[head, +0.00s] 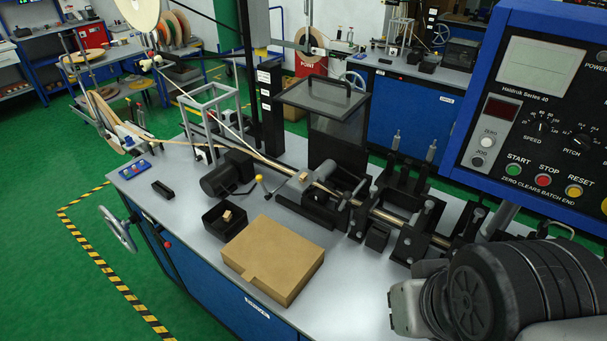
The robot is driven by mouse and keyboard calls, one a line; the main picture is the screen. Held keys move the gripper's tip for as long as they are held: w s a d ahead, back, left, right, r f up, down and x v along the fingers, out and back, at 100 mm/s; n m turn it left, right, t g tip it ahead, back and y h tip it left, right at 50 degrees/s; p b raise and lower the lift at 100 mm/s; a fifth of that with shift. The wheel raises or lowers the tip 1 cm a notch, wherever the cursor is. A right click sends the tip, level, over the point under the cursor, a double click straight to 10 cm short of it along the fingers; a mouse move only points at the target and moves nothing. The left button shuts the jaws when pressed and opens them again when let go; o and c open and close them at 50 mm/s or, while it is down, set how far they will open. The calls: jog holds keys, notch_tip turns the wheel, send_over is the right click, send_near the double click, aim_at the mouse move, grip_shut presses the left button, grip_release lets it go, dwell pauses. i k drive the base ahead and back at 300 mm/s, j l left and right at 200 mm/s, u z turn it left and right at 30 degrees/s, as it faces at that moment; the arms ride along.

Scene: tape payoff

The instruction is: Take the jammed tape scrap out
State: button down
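A small tan scrap (303,176) sits at the entry of the black feed unit (326,190), right by the tape line. It looks like tape, but I cannot tell how it is caught. The pale tape (255,157) runs from the reels at the left into this unit and out along the machine at the right. A second small tan piece (227,215) lies in an open black bin (213,228) on the bench. Part of my own arm fills the lower right corner. My gripper's fingers do not show, so I cannot see whether it holds anything.
A closed brown cardboard box (272,258) stands at the bench's front, beside the bin. A clear guard with a handle (328,97) stands raised behind the feed unit. A blue control panel (540,110) blocks the right. Grey bench top (340,285) is bare right of the box.

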aim_at(302, 180)
jog(key=z, duration=0.3)
jog(key=i+j+z, duration=0.2)
jog(key=j+z, duration=0.25)
jog(key=j, duration=0.5)
jog(key=j+z, duration=0.45)
jog(key=j, duration=1.55)
